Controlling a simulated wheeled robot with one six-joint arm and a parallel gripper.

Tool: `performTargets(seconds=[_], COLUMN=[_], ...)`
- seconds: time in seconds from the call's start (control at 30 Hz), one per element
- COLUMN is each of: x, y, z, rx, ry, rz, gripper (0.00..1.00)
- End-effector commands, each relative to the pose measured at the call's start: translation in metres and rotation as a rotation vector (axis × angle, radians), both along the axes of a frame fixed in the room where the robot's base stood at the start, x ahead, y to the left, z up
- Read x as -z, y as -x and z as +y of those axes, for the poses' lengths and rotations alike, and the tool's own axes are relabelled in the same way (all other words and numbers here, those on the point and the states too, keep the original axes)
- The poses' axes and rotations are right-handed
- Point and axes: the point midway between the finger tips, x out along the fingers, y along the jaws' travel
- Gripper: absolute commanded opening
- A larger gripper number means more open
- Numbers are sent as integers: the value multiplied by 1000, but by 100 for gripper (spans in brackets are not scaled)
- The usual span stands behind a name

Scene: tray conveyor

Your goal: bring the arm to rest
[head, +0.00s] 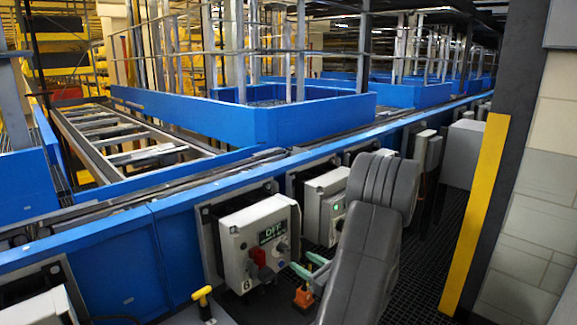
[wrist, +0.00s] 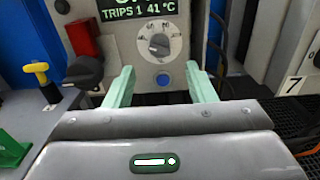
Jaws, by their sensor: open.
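My arm's dark grey links rise in front in the head view. My gripper (head: 309,266) is at their lower left, in front of a grey control box (head: 258,236) marked 6. In the wrist view the two pale green fingers of my gripper (wrist: 161,82) stand apart with nothing between them. Beyond them are the box's dial (wrist: 158,42), a blue button (wrist: 163,79) and a green-lit display (wrist: 140,12) reading "TRIPS 1 41°C". Whether the fingertips touch the box cannot be told.
A red block (wrist: 83,38) and a black knob (wrist: 84,72) sit left of the dial. A yellow T-handle (head: 202,295) stands at the lower left. A blue conveyor rail (head: 180,203) runs behind the boxes. A yellow-edged post (head: 475,215) stands at the right.

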Motion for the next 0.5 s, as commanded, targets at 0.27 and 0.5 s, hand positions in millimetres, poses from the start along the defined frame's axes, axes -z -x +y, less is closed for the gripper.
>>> performTargets(seconds=[0.27, 0.5], x=[0, 0], y=[33, 45], z=[-34, -45], rx=[3, 1], ry=[0, 0], rz=[0, 0], gripper=[50, 50])
